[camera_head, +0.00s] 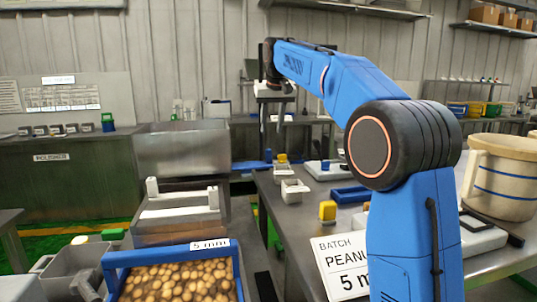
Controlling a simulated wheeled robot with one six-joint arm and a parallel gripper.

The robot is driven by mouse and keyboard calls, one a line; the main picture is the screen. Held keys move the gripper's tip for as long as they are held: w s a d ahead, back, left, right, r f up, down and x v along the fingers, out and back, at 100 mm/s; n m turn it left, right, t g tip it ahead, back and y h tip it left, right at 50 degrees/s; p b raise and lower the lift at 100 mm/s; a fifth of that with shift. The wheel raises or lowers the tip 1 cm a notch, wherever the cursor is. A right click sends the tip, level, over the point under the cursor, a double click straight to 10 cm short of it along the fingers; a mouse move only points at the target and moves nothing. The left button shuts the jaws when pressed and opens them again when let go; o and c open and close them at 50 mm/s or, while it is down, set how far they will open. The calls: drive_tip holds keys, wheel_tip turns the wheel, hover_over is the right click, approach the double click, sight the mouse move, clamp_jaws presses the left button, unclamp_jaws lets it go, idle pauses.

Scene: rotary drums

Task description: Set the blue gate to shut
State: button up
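No part in view is labelled as the blue gate, and I cannot tell which blue piece it is. A small upright blue piece (108,123) stands on top of the green cabinet marked POLISHER at the left. A blue-framed tray (117,259) labelled 5 mm, full of round brown pieces, is at the front.
A metal hopper (182,153) stands beside the polisher cabinet (75,170). The grey table (290,222) at right holds a yellow block (327,211), small white boxes, a blue tray (352,194), a batch card (340,268) and a large beige bucket (505,178). My arm hides part of it.

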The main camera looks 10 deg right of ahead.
sight(269, 150)
drive_tip(key=x, duration=1.2)
drive_tip(key=shift+f, duration=0.4)
clamp_jaws()
